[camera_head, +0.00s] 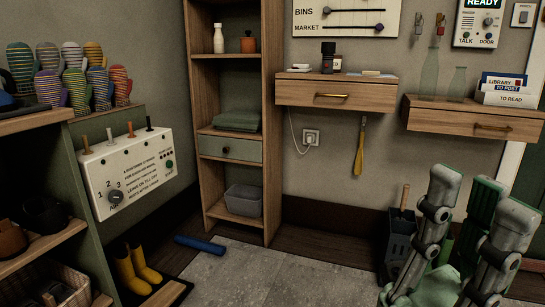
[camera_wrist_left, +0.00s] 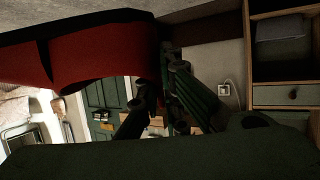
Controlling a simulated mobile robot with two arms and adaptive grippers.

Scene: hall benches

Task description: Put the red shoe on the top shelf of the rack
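A red shoe with a dark sole edge fills the upper left of the left wrist view (camera_wrist_left: 100,60), very close to the camera; its far end is out of frame. My left gripper (camera_wrist_left: 165,65) has its fingers converging at the shoe's right end and appears shut on it. The left gripper is outside the head view. My right gripper (camera_head: 482,200) is at the lower right of the head view, fingers spread and empty. A low shelf rack at the left edge (camera_head: 40,255) holds dark, shoe-like items on a shelf below its top; it is partly out of frame.
A tall wooden shelf unit (camera_head: 271,120) holds a bottle, a folded cloth and a grey bin. Yellow boots (camera_head: 135,268) stand on a tray near a blue roll (camera_head: 200,244). Striped mittens (camera_head: 75,88) stand above a switch panel (camera_head: 125,170). Open floor lies in the middle.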

